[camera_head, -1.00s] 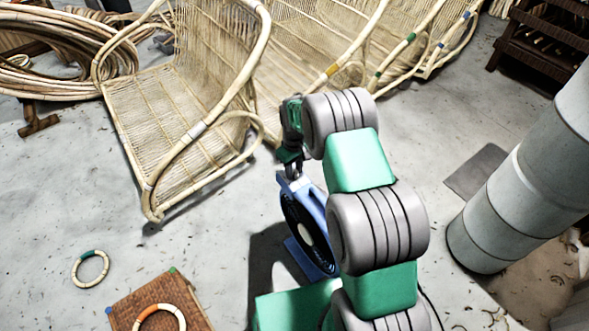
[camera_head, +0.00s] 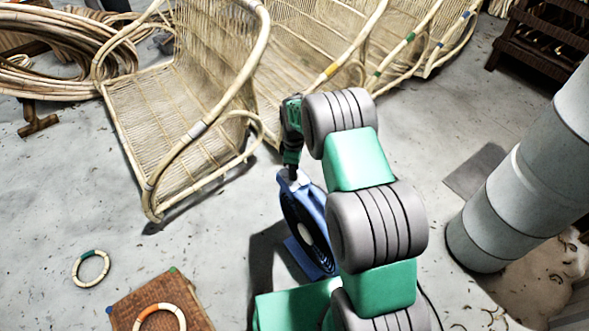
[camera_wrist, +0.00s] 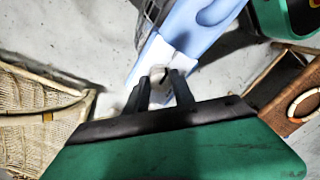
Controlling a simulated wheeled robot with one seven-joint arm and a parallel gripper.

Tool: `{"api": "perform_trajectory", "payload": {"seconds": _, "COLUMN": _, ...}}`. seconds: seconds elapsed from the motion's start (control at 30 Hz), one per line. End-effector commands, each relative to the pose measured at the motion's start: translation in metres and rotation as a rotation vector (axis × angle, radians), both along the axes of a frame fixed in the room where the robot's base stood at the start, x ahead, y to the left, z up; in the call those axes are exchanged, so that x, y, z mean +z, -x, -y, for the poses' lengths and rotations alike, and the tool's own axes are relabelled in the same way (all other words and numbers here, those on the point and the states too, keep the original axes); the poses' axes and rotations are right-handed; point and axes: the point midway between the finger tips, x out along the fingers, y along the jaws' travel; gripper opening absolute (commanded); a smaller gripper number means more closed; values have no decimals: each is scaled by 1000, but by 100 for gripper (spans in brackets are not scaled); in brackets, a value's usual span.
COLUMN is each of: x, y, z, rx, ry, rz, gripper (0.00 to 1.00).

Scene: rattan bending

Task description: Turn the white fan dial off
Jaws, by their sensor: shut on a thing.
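The blue fan (camera_head: 313,221) stands on the floor in front of my arm, its round grille partly hidden by my arm. It also shows in the wrist view (camera_wrist: 195,27), with a white panel at its top. A small white dial (camera_wrist: 158,73) sits on that panel. My gripper (camera_wrist: 160,80) is at the top of the fan, with its two dark fingers on either side of the dial, shut on it. In the head view my gripper (camera_head: 293,174) points down onto the fan's top, and the dial is too small to make out. The dial's setting is not readable.
Rattan chair frames (camera_head: 185,110) stand behind and left of the fan. A woven box (camera_head: 160,305) and a rattan ring (camera_head: 90,268) lie at the lower left. A grey column of drums (camera_head: 520,190) stands at the right. The floor left of the fan is clear.

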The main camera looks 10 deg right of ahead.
Motion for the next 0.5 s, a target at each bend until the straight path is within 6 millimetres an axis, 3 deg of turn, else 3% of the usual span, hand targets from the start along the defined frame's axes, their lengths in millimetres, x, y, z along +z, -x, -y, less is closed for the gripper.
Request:
{"api": "perform_trajectory", "payload": {"seconds": 0.43, "x": 2, "y": -3, "z": 0, "rx": 13, "ry": 0, "rz": 8, "gripper": 0}}
{"api": "perform_trajectory", "payload": {"seconds": 0.47, "x": 2, "y": -3, "z": 0, "rx": 13, "ry": 0, "rz": 8, "gripper": 30}}
{"api": "perform_trajectory", "payload": {"seconds": 0.5, "x": 2, "y": -3, "z": 0, "rx": 12, "ry": 0, "rz": 8, "gripper": 34}}
